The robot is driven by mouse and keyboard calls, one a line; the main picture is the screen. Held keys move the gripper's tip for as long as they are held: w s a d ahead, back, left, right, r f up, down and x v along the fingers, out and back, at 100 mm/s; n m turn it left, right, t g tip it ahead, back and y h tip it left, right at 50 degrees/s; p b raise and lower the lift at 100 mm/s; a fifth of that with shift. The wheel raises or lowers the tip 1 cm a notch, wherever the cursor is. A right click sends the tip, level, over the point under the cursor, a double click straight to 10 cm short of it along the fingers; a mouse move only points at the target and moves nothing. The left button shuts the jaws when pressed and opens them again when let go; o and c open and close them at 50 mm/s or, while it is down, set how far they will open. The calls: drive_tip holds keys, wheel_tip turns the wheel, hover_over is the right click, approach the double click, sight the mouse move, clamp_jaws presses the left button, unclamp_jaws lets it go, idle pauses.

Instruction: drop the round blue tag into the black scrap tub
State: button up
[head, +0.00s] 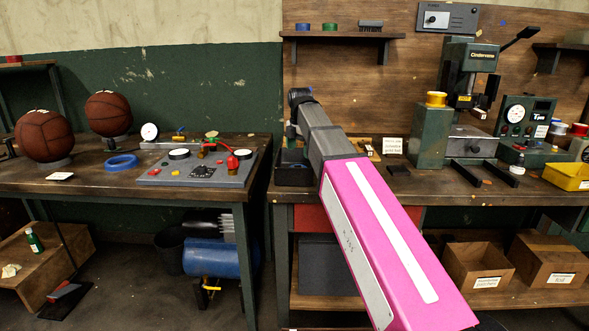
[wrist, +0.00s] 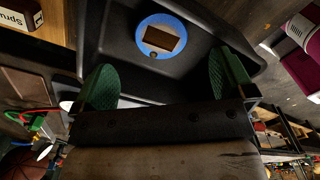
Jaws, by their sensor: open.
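The round blue tag (wrist: 145,24) is in the wrist view, with a brown rectangular patch on its face and a small dark hole near its edge. It appears to lie on the floor of the black scrap tub (wrist: 115,38), inside its walls. My gripper (wrist: 164,80) is open, its two green fingertips apart with nothing between them. The tag shows beyond the fingertips. In the head view the black tub (head: 294,176) stands at the left end of the right bench, partly hidden by my arm. The tag cannot be made out there.
A machine press (head: 468,90) and a yellow bin (head: 568,177) stand further right on the bench. A shelf (head: 340,36) hangs above. The left table holds two basketballs (head: 44,136), a blue ring (head: 121,162) and a grey control panel (head: 195,170).

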wheel_tip(320, 180, up, 11)
idle(0.5)
drive_tip(key=shift+f, duration=0.15)
